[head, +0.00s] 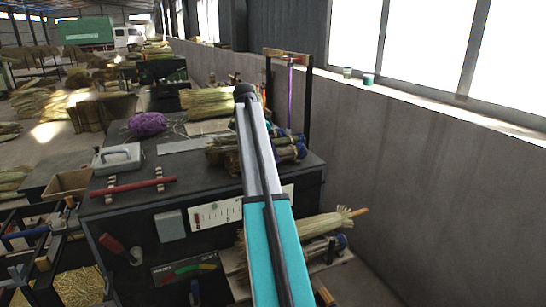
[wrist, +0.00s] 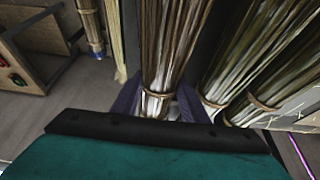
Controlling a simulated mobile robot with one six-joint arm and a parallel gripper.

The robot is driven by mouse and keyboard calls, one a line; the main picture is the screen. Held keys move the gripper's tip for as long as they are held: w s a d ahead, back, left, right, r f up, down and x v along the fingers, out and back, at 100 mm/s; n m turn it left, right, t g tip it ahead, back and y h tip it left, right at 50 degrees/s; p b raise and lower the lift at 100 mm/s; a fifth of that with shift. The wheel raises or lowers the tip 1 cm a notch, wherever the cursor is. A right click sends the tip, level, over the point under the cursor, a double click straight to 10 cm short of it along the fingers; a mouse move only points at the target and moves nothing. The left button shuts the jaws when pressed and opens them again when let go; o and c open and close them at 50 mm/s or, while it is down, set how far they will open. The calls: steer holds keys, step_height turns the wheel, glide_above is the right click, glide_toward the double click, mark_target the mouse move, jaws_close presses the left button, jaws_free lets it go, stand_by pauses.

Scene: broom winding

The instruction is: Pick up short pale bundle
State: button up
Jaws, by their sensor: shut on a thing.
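A pale straw bundle (wrist: 168,50), tied with a band near its lower end, stands between the two dark purple fingers of my gripper (wrist: 158,104) in the wrist view. The fingers are shut on it from both sides, close to the band. Whether it is lifted clear of its support cannot be told.
More tied bundles (wrist: 245,60) lie close on the right in the wrist view. A wooden crate (wrist: 38,50) and a thin bundle (wrist: 90,25) are on the left. In the head view, a dark workbench (head: 130,203) carries purple twine (head: 148,123) and darker bundles (head: 290,150).

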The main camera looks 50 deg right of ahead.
steer(key=shift+r+b, duration=1.1)
steer(key=shift+r, duration=0.65)
steer(key=s+a, duration=0.4)
steer(key=a, duration=0.3)
steer(key=s+a+r+b, duration=0.1)
steer(key=s+a, duration=0.2)
steer(key=a, duration=0.4)
steer(key=shift+s+r+b, duration=0.25)
steer(key=shift+s+b, duration=0.05)
steer(key=shift+s, duration=0.05)
steer(key=shift+s, duration=0.15)
stand_by(0.4)
